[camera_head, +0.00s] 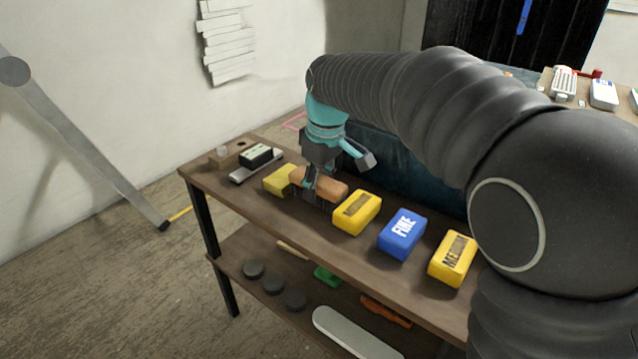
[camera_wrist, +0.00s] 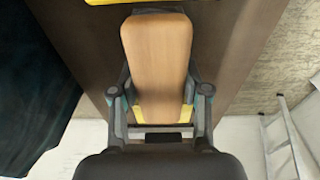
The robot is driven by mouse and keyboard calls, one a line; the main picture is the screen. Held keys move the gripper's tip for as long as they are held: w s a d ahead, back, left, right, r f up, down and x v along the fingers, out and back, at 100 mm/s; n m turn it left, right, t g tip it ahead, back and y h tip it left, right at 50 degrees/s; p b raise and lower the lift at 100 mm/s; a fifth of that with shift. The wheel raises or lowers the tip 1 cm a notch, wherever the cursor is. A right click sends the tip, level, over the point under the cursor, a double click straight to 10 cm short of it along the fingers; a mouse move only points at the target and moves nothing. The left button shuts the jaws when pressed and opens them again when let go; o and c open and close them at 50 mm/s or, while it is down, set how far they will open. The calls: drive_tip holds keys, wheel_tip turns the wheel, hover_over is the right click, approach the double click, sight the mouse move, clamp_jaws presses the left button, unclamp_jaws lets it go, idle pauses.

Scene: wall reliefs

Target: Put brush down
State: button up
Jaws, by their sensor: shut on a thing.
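The brush has a long tan wooden back (camera_head: 328,187) and lies level over the brown table top, between a plain yellow block (camera_head: 278,179) and a yellow block marked MEDIUM (camera_head: 357,212). My gripper (camera_head: 316,186) points down and is shut on the brush. In the wrist view the brush (camera_wrist: 157,50) fills the space between my gripper's fingers (camera_wrist: 157,98). Dark bristles seem to show below the back in the head view. I cannot tell whether they touch the table.
The table (camera_head: 218,184) also holds a blue FINE block (camera_head: 402,233), another yellow MEDIUM block (camera_head: 452,258) and a dark-topped block (camera_head: 255,155) on a grey strip. A lower shelf (camera_head: 235,243) carries dark discs and tools. Walls and another table stand behind.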

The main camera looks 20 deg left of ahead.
sight(325, 182)
drive_tip(key=o, duration=1)
wheel_tip(325, 182, up, 12)
drive_tip(key=d+p, duration=0.1)
drive_tip(key=shift+s+d+p, duration=0.2)
drive_tip(key=shift+s+p, duration=0.1)
drive_tip(key=shift+p, duration=0.05)
